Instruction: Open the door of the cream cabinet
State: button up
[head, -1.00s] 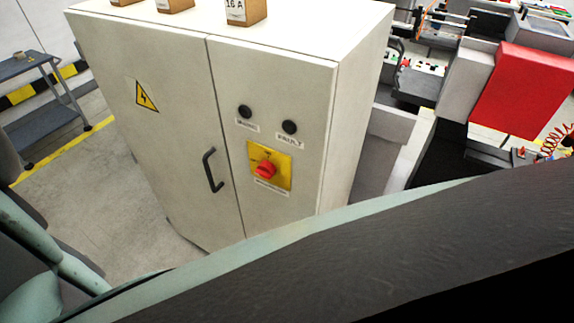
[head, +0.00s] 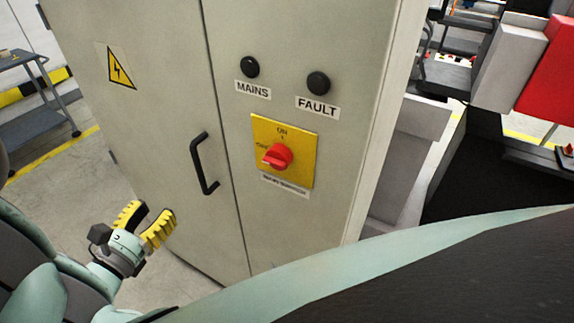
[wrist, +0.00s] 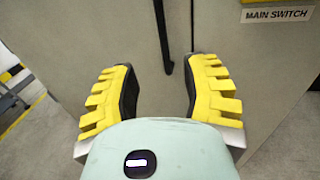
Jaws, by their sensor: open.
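The cream cabinet stands upright in front of me, its door (head: 150,130) closed on the left side of the front. A black bar handle (head: 203,165) is on the door near the seam with the right panel. My gripper (head: 146,219) is open and empty, below and to the left of the handle in the head view. In the wrist view, the lower part of the handle (wrist: 162,45) shows ahead, between and beyond the yellow fingers of my gripper (wrist: 158,85). The fingers look apart from the handle.
The right panel carries a red rotary switch (head: 277,157) on a yellow plate, with MAINS (head: 250,67) and FAULT (head: 318,83) lamps above. A grey cart (head: 38,120) stands at the left. Grey and red machinery stands at the right. Bare floor lies left of the cabinet.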

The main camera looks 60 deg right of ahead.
aim_at(195, 164)
jog(key=p+x, duration=0.1)
jog(key=x, duration=0.7)
jog(key=p+x, duration=0.2)
jog(key=x, duration=0.6)
jog(key=shift+s, duration=0.25)
grip_shut()
jog(key=shift+a, duration=0.1)
